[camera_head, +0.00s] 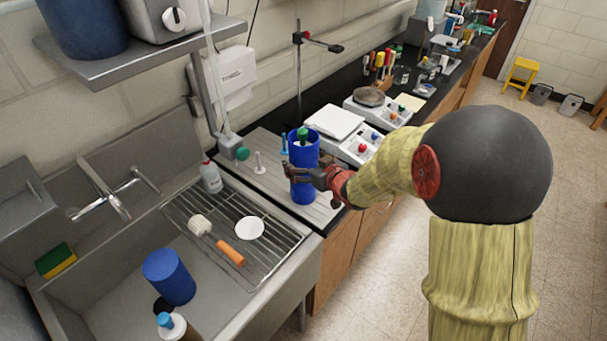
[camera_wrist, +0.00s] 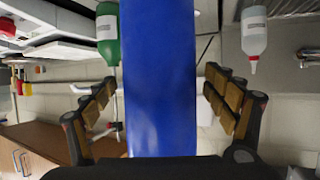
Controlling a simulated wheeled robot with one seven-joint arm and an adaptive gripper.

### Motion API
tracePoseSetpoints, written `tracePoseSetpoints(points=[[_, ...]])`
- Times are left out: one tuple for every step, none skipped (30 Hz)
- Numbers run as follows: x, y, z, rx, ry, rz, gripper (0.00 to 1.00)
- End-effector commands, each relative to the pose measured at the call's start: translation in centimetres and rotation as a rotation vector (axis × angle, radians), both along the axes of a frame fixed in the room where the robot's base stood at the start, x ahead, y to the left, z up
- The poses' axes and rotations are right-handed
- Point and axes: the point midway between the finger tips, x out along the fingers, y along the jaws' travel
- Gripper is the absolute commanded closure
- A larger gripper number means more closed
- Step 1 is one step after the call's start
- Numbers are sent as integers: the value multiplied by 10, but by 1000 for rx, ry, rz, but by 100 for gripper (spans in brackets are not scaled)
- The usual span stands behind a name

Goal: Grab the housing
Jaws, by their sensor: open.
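A tall blue cylinder (camera_head: 304,190), which looks like the housing, stands upright on the grey drainboard right of the sink. Something green shows at its open top. My gripper (camera_head: 300,172) reaches it from the right at about mid-height, fingers open on either side. In the wrist view the blue cylinder (camera_wrist: 160,60) fills the middle, between the two padded fingers of my gripper (camera_wrist: 162,100). Gaps show between the cylinder and both fingers, so neither visibly touches it. The cylinder's lower end is hidden in the wrist view.

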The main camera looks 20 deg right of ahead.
Motion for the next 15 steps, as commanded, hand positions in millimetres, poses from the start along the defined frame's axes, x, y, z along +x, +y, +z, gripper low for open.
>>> tracePoseSetpoints(points=[[6,1,-3,0,-1,0,15],[8,2,-4,0,0,0,15],[11,3,-5,0,0,0,15],[12,3,-5,-1,0,0,15],[13,3,-5,-1,-1,0,15],[13,3,-5,-1,-1,0,15],[14,3,-4,-1,-1,0,15],[14,3,-4,-1,-1,-1,15],[13,3,-4,-1,-1,-1,15],[13,3,-4,-1,-1,-1,15],[13,3,-4,-1,-1,-1,15],[13,3,-4,-1,-1,-1,16],[13,3,-4,-1,-1,-1,18],[13,3,-4,-1,-1,-1,19],[13,3,-4,-1,-1,-1,21]])
